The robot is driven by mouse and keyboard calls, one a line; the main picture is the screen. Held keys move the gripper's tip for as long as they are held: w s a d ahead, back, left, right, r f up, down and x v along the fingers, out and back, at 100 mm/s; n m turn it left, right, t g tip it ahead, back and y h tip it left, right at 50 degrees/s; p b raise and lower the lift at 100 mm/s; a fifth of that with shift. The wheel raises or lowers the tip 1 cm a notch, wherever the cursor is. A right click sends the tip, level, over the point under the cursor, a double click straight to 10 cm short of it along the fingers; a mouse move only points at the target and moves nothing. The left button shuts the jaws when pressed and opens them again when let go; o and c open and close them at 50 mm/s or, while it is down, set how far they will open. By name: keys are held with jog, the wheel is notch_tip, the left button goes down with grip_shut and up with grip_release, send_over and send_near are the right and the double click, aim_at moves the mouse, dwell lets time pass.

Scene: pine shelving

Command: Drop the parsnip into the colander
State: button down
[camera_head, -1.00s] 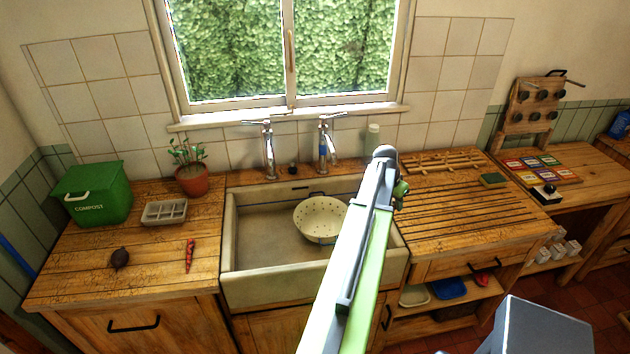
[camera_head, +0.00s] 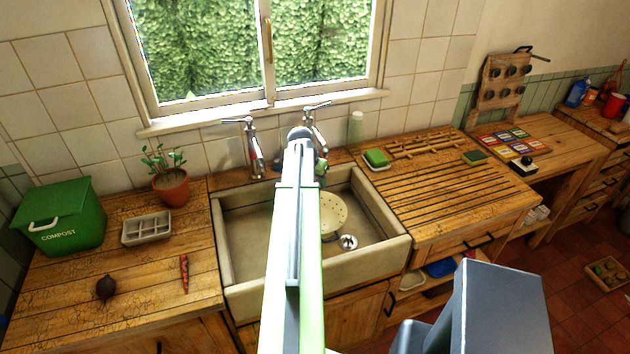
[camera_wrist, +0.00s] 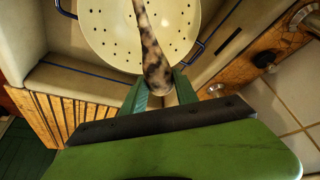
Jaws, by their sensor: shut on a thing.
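The parsnip (camera_wrist: 153,55), pale with dark brown mottling, is between the green fingers of my gripper (camera_wrist: 160,88) in the wrist view. My gripper is shut on its thick end. The thin end points away over the cream colander (camera_wrist: 105,35), which has blue handles and looks empty where it shows. In the head view the colander (camera_head: 333,210) sits in the sink (camera_head: 255,225), its left part hidden behind my arm. The parsnip and the fingers are hidden behind my arm there. The gap between parsnip and colander is hard to judge.
Two taps (camera_head: 252,150) stand behind the sink. A slatted drainboard (camera_head: 450,190) lies right.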

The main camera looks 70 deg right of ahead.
notch_tip(320, 180, down, 5)
jog(key=b, duration=0.3)
jog(key=shift+s+r+b, duration=0.1)
jog(key=shift+r+b, duration=0.1)
jog(key=shift+b, duration=0.15)
jog(key=c, duration=0.9)
grip_release()
jog(key=shift+o, duration=0.2)
jog(key=p+v, duration=1.6)
jog(key=v, duration=0.1)
jog(key=shift+r, duration=0.2)
jog(key=shift+a, duration=0.1)
